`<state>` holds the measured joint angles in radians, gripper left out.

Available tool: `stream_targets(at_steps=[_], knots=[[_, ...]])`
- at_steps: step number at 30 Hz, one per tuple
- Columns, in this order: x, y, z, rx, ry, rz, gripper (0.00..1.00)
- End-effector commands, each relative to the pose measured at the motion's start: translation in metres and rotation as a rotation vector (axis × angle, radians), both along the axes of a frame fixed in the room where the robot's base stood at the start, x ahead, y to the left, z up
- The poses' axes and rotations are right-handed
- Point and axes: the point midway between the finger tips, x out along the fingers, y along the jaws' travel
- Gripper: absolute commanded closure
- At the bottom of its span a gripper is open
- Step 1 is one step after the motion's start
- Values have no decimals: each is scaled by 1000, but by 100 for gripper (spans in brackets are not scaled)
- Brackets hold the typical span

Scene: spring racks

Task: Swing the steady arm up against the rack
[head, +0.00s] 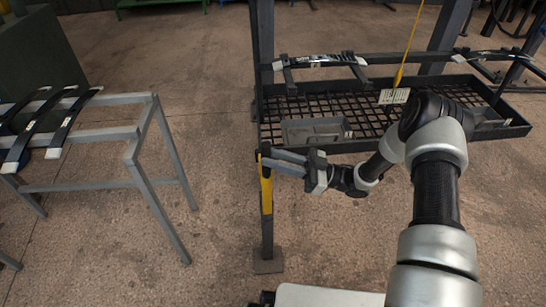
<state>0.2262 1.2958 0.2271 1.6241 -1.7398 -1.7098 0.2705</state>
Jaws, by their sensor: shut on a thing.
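The spring rack (400,148) is a dark frame with a mesh tray, right of centre. At its front left corner a narrow upright bar with a yellow section (266,192) and a black top end stands in line with the rack's leg; it appears to be the steady arm. My gripper (270,162) reaches in from the right and is shut on this bar near its black top, just above the yellow section. The fingers partly hide the grip. Whether the bar touches the leg behind it cannot be told.
A grey metal bin (313,131) sits in the tray. Dark leaf springs (318,61) lie across the rack's back bar. A yellow rod (405,45) with a pale tag (394,96) hangs over the tray. A grey stand (100,133) with springs is at left; bare floor lies between.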

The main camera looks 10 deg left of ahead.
Motion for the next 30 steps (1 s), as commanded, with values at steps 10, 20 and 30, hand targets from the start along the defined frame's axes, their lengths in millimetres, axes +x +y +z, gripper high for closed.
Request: stream_targets(at_steps=[10, 20, 30], knots=[[1, -5, -1, 7, 4, -8, 100], [0, -4, -1, 7, 3, -5, 60], [0, -13, -4, 7, 3, -4, 60]])
